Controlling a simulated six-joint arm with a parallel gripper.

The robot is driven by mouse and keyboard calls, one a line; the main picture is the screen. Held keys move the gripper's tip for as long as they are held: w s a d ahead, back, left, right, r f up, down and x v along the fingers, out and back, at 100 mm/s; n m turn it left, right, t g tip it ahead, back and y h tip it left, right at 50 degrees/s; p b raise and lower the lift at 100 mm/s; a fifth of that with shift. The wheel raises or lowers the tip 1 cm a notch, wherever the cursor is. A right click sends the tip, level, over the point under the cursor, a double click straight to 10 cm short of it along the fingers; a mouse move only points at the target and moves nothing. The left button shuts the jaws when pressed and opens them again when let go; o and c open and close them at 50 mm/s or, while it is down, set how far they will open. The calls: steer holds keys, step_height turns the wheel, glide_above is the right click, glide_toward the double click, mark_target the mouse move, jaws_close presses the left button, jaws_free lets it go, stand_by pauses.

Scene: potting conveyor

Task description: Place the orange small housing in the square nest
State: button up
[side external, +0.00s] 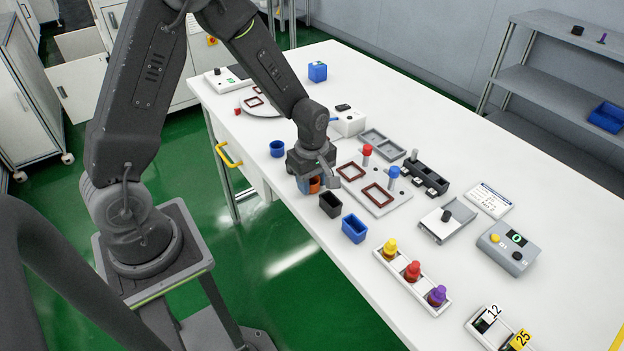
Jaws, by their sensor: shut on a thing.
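The orange small housing (314,185) is mostly hidden by my gripper; only a small orange patch shows at the near table edge. My gripper (318,182) points down and is shut on it. Whether the housing touches the table cannot be told. To its right lies a light grey plate (402,192) with two dark red frames: a smaller one (351,163), close to my gripper and partly hidden, and a larger one (390,202). The smaller one looks nearest to square, but I cannot tell for certain which is the square nest.
A black open box (330,205) and a blue open box (355,228) stand just in front. A blue cup (277,149) is behind left. Red (367,150) and blue (393,172) knobs rise from the plate. A rack of coloured bottles (412,271) stands in front.

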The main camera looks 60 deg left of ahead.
steer(key=shift+f, duration=0.15)
steer(key=o, duration=0.9)
step_height(320, 180, up, 14)
steer(key=s+d+r+m+t, duration=0.2)
steer(key=s+r+m, duration=0.3)
steer(key=s+m, duration=0.2)
steer(key=s+d+r+m+t, duration=0.2)
steer(key=s+r+m, duration=0.3)
steer(key=s+m, duration=0.3)
steer(key=shift+d+r+m+t, duration=0.35)
steer(key=shift+m+t, duration=0.35)
steer(key=shift+m, duration=0.2)
steer(key=shift+o, duration=0.5)
steer(key=shift+s+d+m, duration=0.1)
steer(key=shift+s+m, duration=0.5)
